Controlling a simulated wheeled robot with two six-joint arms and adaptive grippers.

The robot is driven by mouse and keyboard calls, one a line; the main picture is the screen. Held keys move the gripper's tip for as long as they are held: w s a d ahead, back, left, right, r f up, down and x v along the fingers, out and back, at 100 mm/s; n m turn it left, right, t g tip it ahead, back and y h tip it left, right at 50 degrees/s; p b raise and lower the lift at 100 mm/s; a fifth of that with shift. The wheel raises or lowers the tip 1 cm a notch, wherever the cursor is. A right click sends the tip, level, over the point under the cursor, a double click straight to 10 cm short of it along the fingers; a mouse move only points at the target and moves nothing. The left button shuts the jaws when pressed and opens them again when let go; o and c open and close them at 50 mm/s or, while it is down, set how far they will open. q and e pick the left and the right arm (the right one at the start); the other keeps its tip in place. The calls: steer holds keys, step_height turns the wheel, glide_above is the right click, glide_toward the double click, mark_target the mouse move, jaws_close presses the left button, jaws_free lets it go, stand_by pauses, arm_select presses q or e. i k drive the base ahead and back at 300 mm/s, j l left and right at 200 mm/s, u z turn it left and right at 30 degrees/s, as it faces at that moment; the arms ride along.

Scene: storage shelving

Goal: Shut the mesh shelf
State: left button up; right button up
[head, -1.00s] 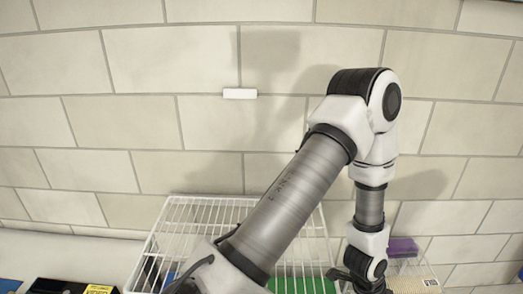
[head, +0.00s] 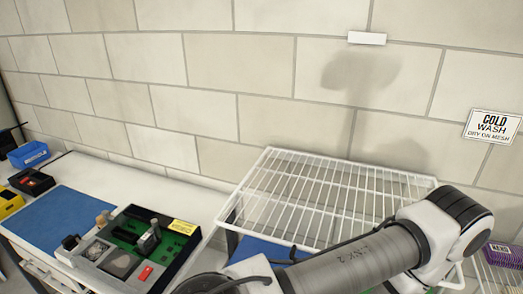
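The mesh shelf (head: 310,195), a white wire rack, shows in the head view at centre right. Its far edge is near the tiled wall and its near left corner reaches out over the table's right end. One of my arms crosses in front of its near right part and hides that corner. The elbow of this arm is at the lower right. Neither gripper can be made out in the head view.
A white table (head: 170,185) at left carries a blue mat (head: 60,219) and a green and black parts tray (head: 112,240). Blue (head: 29,155) and yellow (head: 9,203) bins stand at far left. A wall sign (head: 492,126) and a purple box (head: 503,254) are at right.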

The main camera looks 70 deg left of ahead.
mark_target(295, 247)
steer(key=j+u, duration=0.2)
steer(key=u, duration=0.9)
steer(key=i+u, duration=0.1)
steer(key=u, duration=0.55)
steer(key=k+j+u, duration=0.15)
steer(key=k+u, duration=0.25)
steer(key=k, duration=0.35)
